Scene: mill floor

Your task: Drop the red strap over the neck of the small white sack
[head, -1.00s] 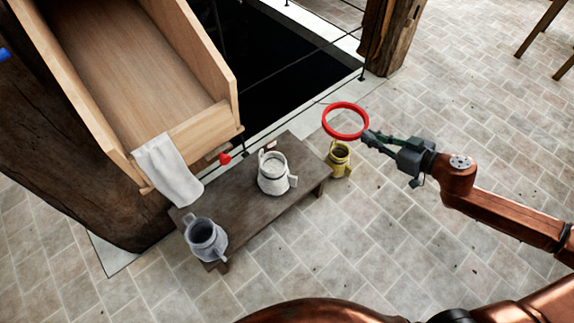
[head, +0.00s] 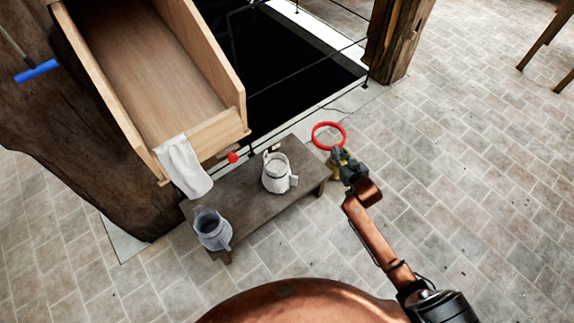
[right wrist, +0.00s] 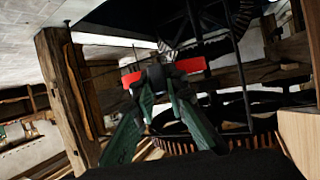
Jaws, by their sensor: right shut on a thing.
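The red strap (head: 328,136) is a stiff-looking round loop. My right gripper (head: 338,153) is shut on its near edge and holds it out in the air. In the right wrist view, part of the red strap (right wrist: 192,66) shows at the fingertips (right wrist: 157,78). The small white sack (head: 276,175) stands upright on the low bench, its neck open at the top. In the head view the strap appears to the upper right of the sack, apart from it and not around its neck. My left gripper is not in view.
The dark wooden bench (head: 245,205) also carries a grey sack (head: 211,232). A yellow sack (head: 336,172) stands beyond the bench's right end, partly hidden by my gripper. A wooden chute (head: 215,133) with a white cloth (head: 184,168) overhangs the bench.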

